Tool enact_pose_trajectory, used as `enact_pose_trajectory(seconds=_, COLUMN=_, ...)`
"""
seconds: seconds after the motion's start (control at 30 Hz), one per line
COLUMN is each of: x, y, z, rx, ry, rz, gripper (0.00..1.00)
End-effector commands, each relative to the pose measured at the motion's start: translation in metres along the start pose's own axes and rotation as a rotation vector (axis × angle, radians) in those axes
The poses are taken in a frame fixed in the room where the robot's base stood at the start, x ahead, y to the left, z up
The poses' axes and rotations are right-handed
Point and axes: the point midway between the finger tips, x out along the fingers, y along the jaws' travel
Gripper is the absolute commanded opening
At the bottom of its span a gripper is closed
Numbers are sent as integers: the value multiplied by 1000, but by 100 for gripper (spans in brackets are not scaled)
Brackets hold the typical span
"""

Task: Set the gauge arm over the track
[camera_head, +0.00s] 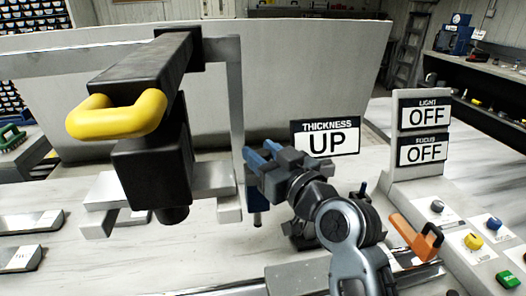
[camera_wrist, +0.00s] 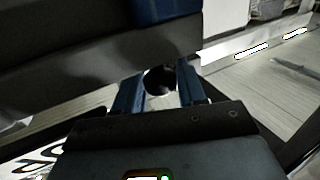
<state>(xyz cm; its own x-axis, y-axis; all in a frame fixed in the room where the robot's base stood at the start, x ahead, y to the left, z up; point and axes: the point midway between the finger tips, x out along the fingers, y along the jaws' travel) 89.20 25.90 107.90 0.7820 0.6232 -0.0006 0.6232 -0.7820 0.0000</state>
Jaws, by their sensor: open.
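My gripper (camera_head: 262,155) is open, with blue fingertips, beside the grey upright of the camera stand in the head view. In the wrist view its two blue fingers (camera_wrist: 160,92) stand apart, with a dark round thing (camera_wrist: 160,79) showing between or beyond them; I cannot tell whether they touch it. A white sign (camera_head: 327,137) reads THICKNESS UP. A blue upright piece (camera_head: 254,200) shows just below the gripper; it may belong to the gauge arm, which is mostly hidden behind my gripper and wrist. A metal rail (camera_head: 220,292), perhaps the track, runs along the bottom, partly covered by my arm.
A black camera head (camera_head: 150,170) with a yellow handle (camera_head: 117,114) stands left of my gripper. At right, a control panel (camera_head: 400,180) has LIGHT OFF and FOCUS OFF signs, with several knobs. An orange handle (camera_head: 414,235) stands near it.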

Motion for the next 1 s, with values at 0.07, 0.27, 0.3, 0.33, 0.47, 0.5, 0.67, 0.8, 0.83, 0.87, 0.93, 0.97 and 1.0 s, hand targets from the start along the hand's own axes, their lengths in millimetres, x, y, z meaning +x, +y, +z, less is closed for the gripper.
enact_pose_trajectory(seconds=0.07, x=1, y=0, z=0, rx=0, ry=0, rz=0, gripper=40)
enact_pose_trajectory(seconds=0.27, x=0, y=0, z=0, rx=0, ry=0, rz=1, gripper=36)
enact_pose_trajectory(seconds=0.3, x=0, y=0, z=0, rx=0, ry=0, rz=1, gripper=32)
enact_pose_trajectory(seconds=0.33, x=0, y=0, z=0, rx=0, ry=0, rz=1, gripper=30)
enact_pose_trajectory(seconds=0.47, x=0, y=0, z=0, rx=0, ry=0, rz=1, gripper=17)
enact_pose_trajectory(seconds=0.5, x=0, y=0, z=0, rx=0, ry=0, rz=1, gripper=13)
enact_pose_trajectory(seconds=0.67, x=0, y=0, z=0, rx=0, ry=0, rz=1, gripper=0)
enact_pose_trajectory(seconds=0.8, x=0, y=0, z=0, rx=0, ry=0, rz=1, gripper=0)
enact_pose_trajectory(seconds=0.83, x=0, y=0, z=0, rx=0, ry=0, rz=1, gripper=0)
enact_pose_trajectory(seconds=0.87, x=0, y=0, z=0, rx=0, ry=0, rz=1, gripper=0)
enact_pose_trajectory(seconds=0.93, x=0, y=0, z=0, rx=0, ry=0, rz=1, gripper=0)
enact_pose_trajectory(seconds=0.97, x=0, y=0, z=1, rx=0, ry=0, rz=0, gripper=0)
enact_pose_trajectory(seconds=1.0, x=0, y=0, z=1, rx=0, ry=0, rz=-1, gripper=0)
